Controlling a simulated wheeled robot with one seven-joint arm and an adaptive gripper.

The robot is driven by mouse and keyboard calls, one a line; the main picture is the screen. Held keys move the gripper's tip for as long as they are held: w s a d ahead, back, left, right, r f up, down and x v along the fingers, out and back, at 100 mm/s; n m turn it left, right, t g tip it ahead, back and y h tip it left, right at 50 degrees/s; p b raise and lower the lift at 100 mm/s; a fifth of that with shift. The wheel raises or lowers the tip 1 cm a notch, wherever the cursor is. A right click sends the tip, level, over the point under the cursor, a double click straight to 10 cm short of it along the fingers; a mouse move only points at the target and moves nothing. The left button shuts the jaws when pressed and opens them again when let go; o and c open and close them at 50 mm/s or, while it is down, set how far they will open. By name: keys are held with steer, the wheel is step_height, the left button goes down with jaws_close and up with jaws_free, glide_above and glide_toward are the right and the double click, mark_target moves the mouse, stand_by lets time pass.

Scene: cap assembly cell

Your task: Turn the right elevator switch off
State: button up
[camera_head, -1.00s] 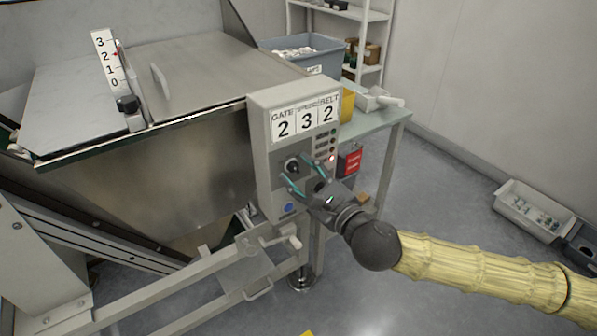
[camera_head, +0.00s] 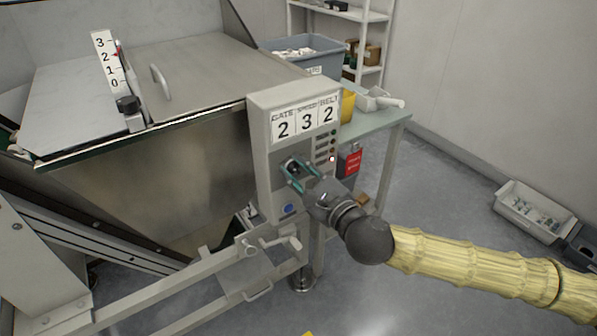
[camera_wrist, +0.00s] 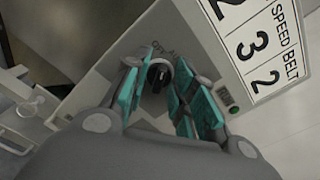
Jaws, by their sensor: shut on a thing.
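A grey control box (camera_head: 258,165) on the hopper's front right corner carries a black rotary switch knob (camera_head: 293,165). In the wrist view the black knob (camera_wrist: 158,75) sits between the fingertips, under a small label that seems to begin with "OFF". My gripper (camera_head: 297,171) with teal finger pads reaches the panel from the lower right and is shut on the knob. The wrist view shows my gripper (camera_wrist: 158,72) with one finger on each side of the knob. The fingers partly hide the knob, and I cannot tell its exact setting.
The box has a placard (camera_head: 305,118) reading 2, 3, 2, small indicator lights (camera_head: 332,159) and a blue button (camera_head: 288,209) below the knob. A steel hopper (camera_head: 180,170) stands left. A table (camera_head: 385,130) is behind right.

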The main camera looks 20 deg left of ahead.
steer(key=shift+n, duration=1.3)
steer(key=o, duration=1)
steer(key=shift+d, duration=0.15)
steer(key=v, duration=1.2)
